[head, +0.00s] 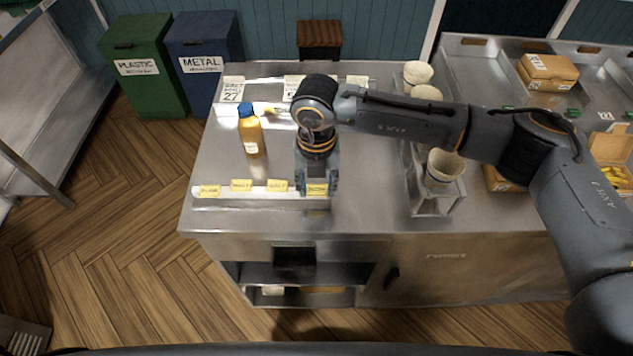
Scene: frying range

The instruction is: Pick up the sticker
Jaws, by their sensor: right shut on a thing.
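Several yellow stickers lie in a row along a pale strip (225,201) at the front of the steel counter. They include a far-left sticker (209,191), a second sticker (241,185) and a third sticker (277,185). My right gripper (318,190) points down at the right end of the row. It is shut on the rightmost yellow sticker (317,190), which shows between its fingers. I cannot tell whether that sticker is clear of the strip. My left gripper does not show.
An orange bottle (251,132) with a blue cap stands behind the strip. Cups (445,166) in a metal holder stand to the right. Cardboard boxes (548,70) sit at the far right. Green (143,70) and blue (204,60) bins stand behind. The counter's middle is mostly clear.

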